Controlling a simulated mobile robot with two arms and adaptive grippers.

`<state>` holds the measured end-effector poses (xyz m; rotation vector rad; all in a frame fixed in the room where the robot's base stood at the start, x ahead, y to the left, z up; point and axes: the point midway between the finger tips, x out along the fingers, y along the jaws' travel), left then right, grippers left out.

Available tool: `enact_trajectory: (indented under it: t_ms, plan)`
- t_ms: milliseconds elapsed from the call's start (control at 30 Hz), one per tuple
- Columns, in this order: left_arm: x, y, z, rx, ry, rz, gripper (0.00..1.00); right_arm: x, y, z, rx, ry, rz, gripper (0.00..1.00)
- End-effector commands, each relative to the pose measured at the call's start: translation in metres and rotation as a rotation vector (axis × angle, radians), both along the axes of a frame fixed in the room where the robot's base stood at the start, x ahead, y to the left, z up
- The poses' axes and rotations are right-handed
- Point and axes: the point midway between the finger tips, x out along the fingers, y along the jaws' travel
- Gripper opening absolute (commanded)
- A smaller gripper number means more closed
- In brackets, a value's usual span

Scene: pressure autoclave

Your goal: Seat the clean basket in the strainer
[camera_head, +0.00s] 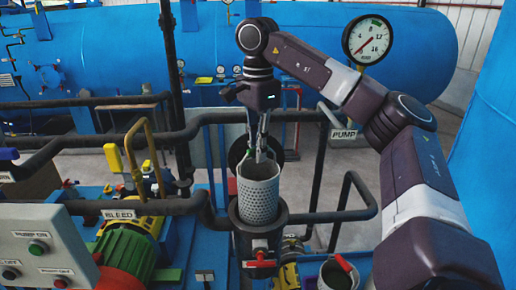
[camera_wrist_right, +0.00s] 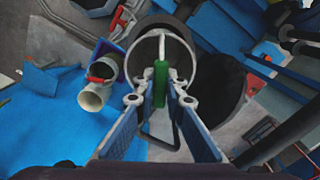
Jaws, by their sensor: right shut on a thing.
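The clean basket (camera_head: 258,198) is a light grey perforated cylinder, upright in the head view. Its lower part is hidden inside the dark round mouth of the strainer (camera_head: 242,242), and its upper part stands above the rim. My right gripper (camera_head: 262,155) is over the basket's open top, shut on its handle. In the right wrist view my right gripper (camera_wrist_right: 160,98) has a green grip (camera_wrist_right: 160,80) between its fingertips, with the pale basket rim (camera_wrist_right: 163,36) around it. I cannot tell how deep the basket reaches. My left gripper is not in view.
A dark round lid (camera_head: 238,151) stands open behind the strainer. A red valve handle (camera_head: 260,263) is at its front. Dark pipes run on both sides. A pale container with a red handle (camera_head: 343,263) stands at lower right. A control box (camera_head: 45,250) is at lower left.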

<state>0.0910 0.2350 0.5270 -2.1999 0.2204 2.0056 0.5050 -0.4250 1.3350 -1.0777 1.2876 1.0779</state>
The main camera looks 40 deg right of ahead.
Motion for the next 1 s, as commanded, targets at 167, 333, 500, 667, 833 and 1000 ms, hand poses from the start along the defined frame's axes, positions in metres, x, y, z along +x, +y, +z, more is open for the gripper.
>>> enact_trajectory:
  t_ms: [167, 333, 500, 667, 833, 1000]
  plan:
    - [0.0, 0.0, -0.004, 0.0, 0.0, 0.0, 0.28, 0.0, 0.0, -0.005, 0.001, -0.001, 0.0, 0.0]
    - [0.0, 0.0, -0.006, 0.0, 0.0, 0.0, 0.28, 0.0, 0.0, -0.009, 0.001, -0.002, 0.0, 0.0]
    - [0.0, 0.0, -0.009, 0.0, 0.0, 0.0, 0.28, 0.0, 0.0, -0.013, 0.001, -0.001, 0.0, 0.0]
    - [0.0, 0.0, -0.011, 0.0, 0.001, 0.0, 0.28, 0.0, 0.0, -0.018, 0.001, -0.001, 0.0, 0.0]
    - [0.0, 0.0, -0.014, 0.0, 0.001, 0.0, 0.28, 0.0, 0.0, -0.022, 0.001, -0.001, 0.0, 0.0]
    - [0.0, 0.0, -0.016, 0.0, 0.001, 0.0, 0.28, 0.0, 0.0, -0.026, 0.001, -0.001, 0.0, 0.0]
